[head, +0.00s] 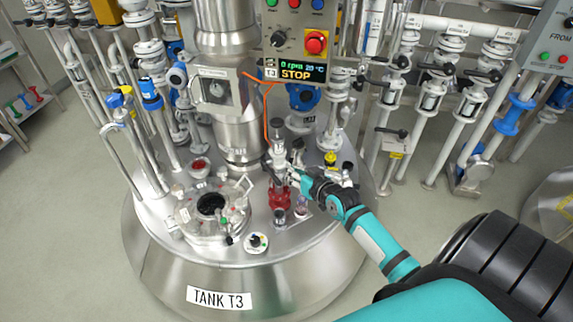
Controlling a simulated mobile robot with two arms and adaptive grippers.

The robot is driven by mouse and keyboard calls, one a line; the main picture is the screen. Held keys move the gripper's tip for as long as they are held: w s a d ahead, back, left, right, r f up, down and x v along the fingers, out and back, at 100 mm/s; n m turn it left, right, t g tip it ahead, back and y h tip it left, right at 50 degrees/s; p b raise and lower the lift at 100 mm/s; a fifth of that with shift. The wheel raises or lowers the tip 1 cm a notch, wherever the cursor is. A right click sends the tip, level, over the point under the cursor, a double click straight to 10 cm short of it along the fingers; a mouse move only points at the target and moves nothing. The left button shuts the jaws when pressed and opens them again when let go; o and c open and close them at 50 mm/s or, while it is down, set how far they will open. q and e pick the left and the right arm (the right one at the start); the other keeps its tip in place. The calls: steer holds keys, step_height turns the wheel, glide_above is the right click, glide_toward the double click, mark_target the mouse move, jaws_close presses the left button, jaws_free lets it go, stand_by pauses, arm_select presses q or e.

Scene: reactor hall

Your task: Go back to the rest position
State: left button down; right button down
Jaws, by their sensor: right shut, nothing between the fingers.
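My right arm reaches in from the lower right over the top of the steel tank labelled TANK T3 (250,270). My right gripper (291,174) is shut and empty. It is beside a small metal fitting with a red lower part (281,197) on the tank lid; whether it touches the fitting I cannot tell. The fingertips are small and partly lost against the fittings behind them. My left gripper is not in view.
A control box (297,42) showing STOP, with a red button, hangs above the lid. An orange cable (266,118) hangs close by. White pipes stand behind; the grey floor (420,225) at right is clear.

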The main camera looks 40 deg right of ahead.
steer(key=v, duration=0.5)
steer(key=s+a+f+g, duration=0.2)
steer(key=s+f, duration=0.3)
steer(key=f, duration=0.5)
steer(key=s+a+f+n+g, duration=0.1)
steer(key=s+a+f+g, duration=0.3)
steer(key=f, duration=0.6)
steer(key=s+d+f+g, duration=0.1)
steer(key=s+f, duration=0.5)
steer(key=f, duration=0.4)
steer(key=s+a+f+n+g, duration=0.1)
steer(key=s+a+f+g, duration=0.1)
steer(key=s+f, duration=0.3)
steer(key=s+a+f+n+g, duration=0.2)
steer(key=s+a+f, duration=0.2)
steer(key=s, duration=0.8)
steer(key=s+a+f+n+g, duration=0.1)
steer(key=s+a+f, duration=0.3)
steer(key=s, duration=0.5)
steer(key=shift+s+f+g+p, duration=0.25)
steer(key=shift+f+g+p, duration=0.2)
steer(key=shift+f, duration=0.4)
